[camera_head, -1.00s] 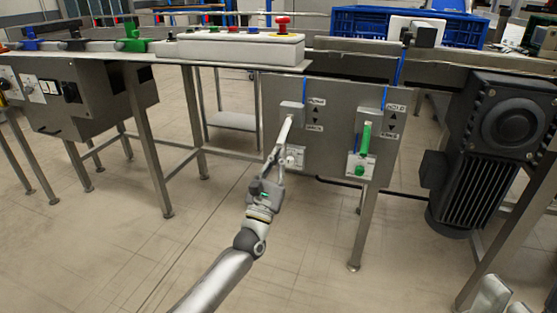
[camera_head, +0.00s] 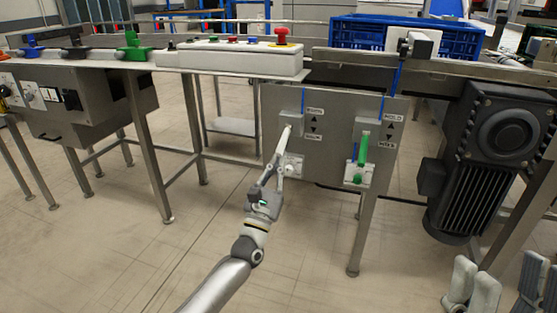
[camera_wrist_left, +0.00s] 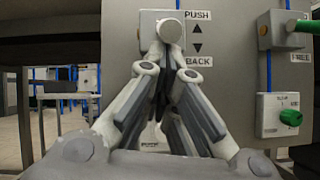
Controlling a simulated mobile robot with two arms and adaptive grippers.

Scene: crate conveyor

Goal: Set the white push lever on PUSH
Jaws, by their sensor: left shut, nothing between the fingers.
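The white push lever (camera_head: 285,137) sticks out of a grey block on the machine's grey panel. Beside it is a label with PUSH at the top, BACK at the bottom and arrows between. In the left wrist view the lever's rounded white end (camera_wrist_left: 169,31) shows nearly end-on, level with the upper part of the label. My left gripper (camera_head: 279,167) is shut and empty just below the lever; whether it touches is unclear. In the left wrist view its fingers (camera_wrist_left: 160,62) meet below the lever end. My right gripper (camera_head: 480,285) is partly in view at the lower right.
A green lever (camera_head: 364,148) by a HOLD label and a white box with a green knob (camera_head: 357,177) are to the right. A black motor (camera_head: 495,150) is further right. A control box with a red button (camera_head: 281,37) stands above. The floor in front is open.

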